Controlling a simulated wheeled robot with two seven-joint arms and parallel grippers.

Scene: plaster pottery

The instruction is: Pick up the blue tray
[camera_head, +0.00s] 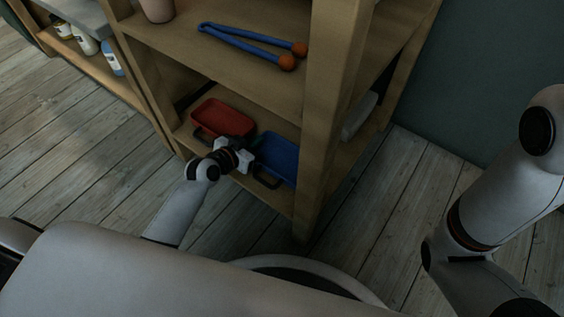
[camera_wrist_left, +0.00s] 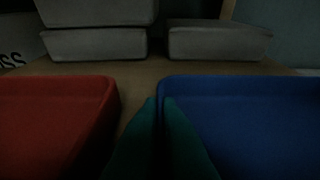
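The blue tray (camera_head: 278,157) lies flat on the lower shelf of the wooden rack, partly behind a post in the head view. In the left wrist view the blue tray (camera_wrist_left: 245,120) fills the right side. My left gripper (camera_wrist_left: 161,105) is at its left wall, one teal finger on each side of the rim. The fingers are close together, with the wall between them, and look shut on it. In the head view my left gripper (camera_head: 244,156) reaches in between the trays. My right arm shows at the right, but its gripper is out of view.
A red tray (camera_head: 222,118) lies close to the left, with a narrow gap; it also shows in the left wrist view (camera_wrist_left: 50,120). Grey blocks (camera_wrist_left: 95,43) stand behind. The shelf above holds blue tongs (camera_head: 245,43). A wooden post (camera_head: 325,120) stands right of the blue tray.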

